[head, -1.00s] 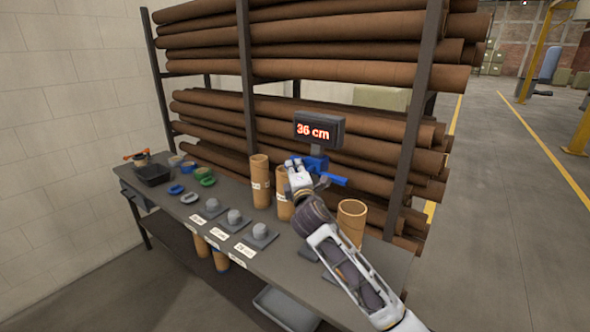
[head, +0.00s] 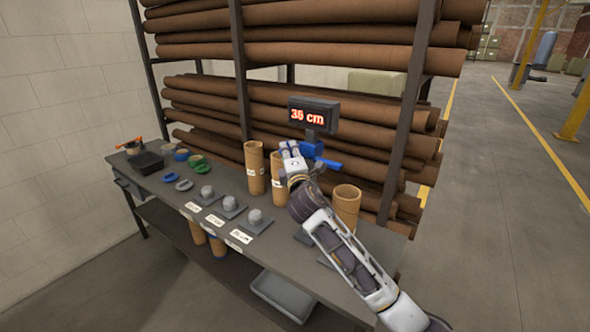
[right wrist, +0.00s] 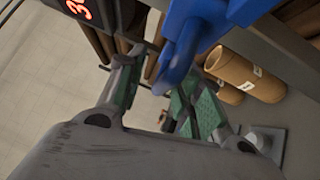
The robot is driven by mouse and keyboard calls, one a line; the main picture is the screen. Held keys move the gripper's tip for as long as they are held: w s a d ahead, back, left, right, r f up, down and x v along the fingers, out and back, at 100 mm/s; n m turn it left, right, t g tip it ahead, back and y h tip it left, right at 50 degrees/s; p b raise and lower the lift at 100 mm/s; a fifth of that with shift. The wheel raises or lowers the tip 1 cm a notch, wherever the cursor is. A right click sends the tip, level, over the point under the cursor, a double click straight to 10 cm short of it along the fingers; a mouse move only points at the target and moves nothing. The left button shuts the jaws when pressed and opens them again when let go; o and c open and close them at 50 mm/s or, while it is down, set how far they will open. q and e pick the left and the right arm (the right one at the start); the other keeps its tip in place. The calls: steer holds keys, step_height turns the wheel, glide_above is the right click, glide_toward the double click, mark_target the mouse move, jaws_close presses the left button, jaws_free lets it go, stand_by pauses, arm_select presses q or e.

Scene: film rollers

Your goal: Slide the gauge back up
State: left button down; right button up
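The gauge has a dark display (head: 313,114) with red digits that look like 36 cm, and a blue slider (head: 328,163) below it. My right gripper (head: 290,149) is at the left side of the slider, in front of the rack. In the right wrist view the two green-padded fingers (right wrist: 160,97) stand apart. A blue slider part (right wrist: 180,60) reaches down by the gap between them; I cannot tell whether it touches a finger. The display's corner (right wrist: 78,8) shows at the top left. My left gripper is not in view.
Brown cardboard tubes stand on the grey bench: one at the left (head: 254,168), one partly behind my gripper (head: 278,190), one right of my arm (head: 347,203). Grey knobbed blocks (head: 230,206), coloured rings (head: 197,162) and a black tray (head: 148,162) lie leftward. A roll rack (head: 330,55) stands behind.

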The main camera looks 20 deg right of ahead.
steer(key=s+a+f, duration=0.1)
steer(key=s, duration=1)
steer(key=shift+s+a+f, duration=0.15)
steer(key=shift+s, duration=0.05)
stand_by(0.5)
